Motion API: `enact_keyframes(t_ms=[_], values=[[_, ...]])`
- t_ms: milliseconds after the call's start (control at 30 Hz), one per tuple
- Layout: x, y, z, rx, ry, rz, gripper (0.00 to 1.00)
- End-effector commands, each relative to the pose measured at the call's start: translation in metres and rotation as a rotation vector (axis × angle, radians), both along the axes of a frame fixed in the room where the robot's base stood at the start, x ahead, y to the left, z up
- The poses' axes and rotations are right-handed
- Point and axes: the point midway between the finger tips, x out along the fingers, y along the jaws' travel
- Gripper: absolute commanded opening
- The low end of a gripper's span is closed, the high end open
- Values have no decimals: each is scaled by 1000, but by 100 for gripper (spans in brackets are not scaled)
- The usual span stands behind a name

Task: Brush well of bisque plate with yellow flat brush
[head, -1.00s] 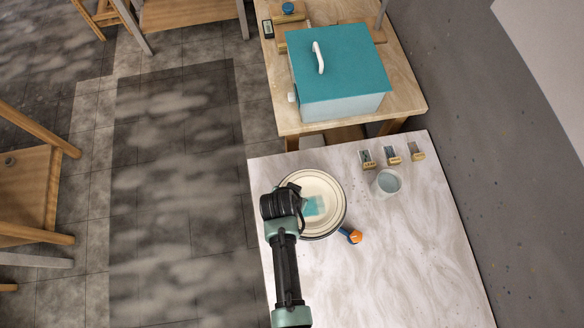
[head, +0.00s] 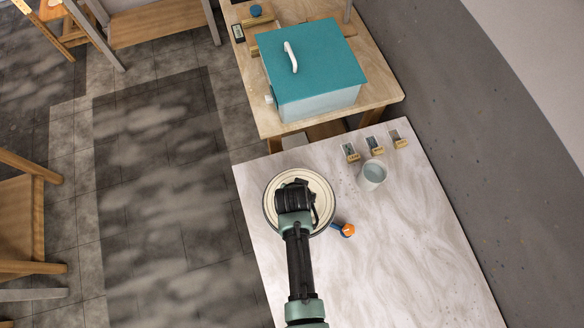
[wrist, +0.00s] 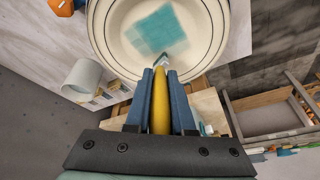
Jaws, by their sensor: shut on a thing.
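The bisque plate (head: 271,201) is cream with dark rim lines and lies on the marbled table. In the wrist view the plate (wrist: 113,35) shows a teal patch (wrist: 160,29) in its well, darker in the middle and paler at the edges. My gripper (wrist: 161,76) is shut on the yellow flat brush (wrist: 160,103), whose tip points into the plate's well by the patch's near edge. Whether the bristles touch the plate is unclear. In the head view my gripper (head: 294,188) is over the plate and hides most of the well and the brush.
A cup (head: 373,174) and several small labelled tiles (head: 375,145) stand beyond the plate to the right. An orange-and-blue tool (head: 346,230) lies close by the plate's right edge. A teal-lidded box (head: 312,66) stands on the wooden table behind. The table's right front is clear.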

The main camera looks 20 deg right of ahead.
Motion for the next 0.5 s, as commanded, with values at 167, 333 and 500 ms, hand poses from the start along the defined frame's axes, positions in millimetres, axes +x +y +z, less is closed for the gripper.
enact_keyframes(t_ms=[167,333,500], values=[[0,-6,0,1,-2,-1,0],[0,-6,-1,0,-1,0,0],[1,-10,0,1,-2,-1,0]])
